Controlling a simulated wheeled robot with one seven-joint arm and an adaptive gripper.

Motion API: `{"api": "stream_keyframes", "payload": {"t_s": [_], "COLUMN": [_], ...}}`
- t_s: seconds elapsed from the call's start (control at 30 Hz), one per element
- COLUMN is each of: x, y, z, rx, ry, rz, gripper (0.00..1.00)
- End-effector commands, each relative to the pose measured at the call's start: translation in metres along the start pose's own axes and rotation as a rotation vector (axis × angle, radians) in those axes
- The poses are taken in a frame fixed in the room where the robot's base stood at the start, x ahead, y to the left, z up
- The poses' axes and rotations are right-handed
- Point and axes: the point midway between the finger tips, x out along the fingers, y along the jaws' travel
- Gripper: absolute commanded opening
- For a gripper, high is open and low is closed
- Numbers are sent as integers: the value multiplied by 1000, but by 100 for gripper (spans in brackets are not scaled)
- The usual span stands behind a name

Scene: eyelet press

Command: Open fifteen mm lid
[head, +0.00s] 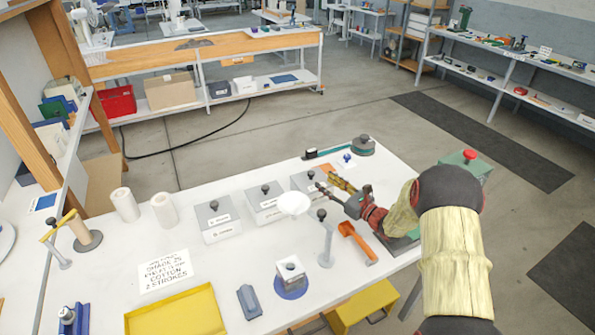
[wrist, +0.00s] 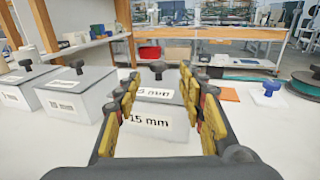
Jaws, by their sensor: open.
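The 15 mm box (wrist: 150,122) is white, with a grey lid (wrist: 155,92) resting on it and a dark knob (wrist: 157,67) on top. Lid and box both carry 15 mm labels, the lid's partly hidden by a finger. In the head view this box's lid (head: 302,181) is the rightmost of three in a row. My gripper (wrist: 160,84) is open and empty, with its yellow-padded fingers on either side of the view of the lid. In the head view my gripper (head: 330,187) comes from the right, close beside the box. Contact cannot be told.
Two similar lidded boxes (head: 216,217) (head: 264,200) stand to the left. A green tape-like roll (head: 363,146) and a blue-knobbed piece (head: 347,160) are behind. A yellow tray (head: 175,312) is front left.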

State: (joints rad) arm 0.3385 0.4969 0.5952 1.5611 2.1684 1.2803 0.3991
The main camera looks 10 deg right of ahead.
Motion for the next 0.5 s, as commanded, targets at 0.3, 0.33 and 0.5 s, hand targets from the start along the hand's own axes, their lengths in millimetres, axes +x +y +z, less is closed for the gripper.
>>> {"api": "stream_keyframes", "payload": {"t_s": [0.3, 0.33, 0.5], "x": [23, 28, 54], "y": [0, 1, 1], "z": [0, -1, -1], "rx": [-2, -2, -2], "ry": [-2, -1, -1], "rz": [2, 2, 2], "gripper": [40, 40, 40]}}
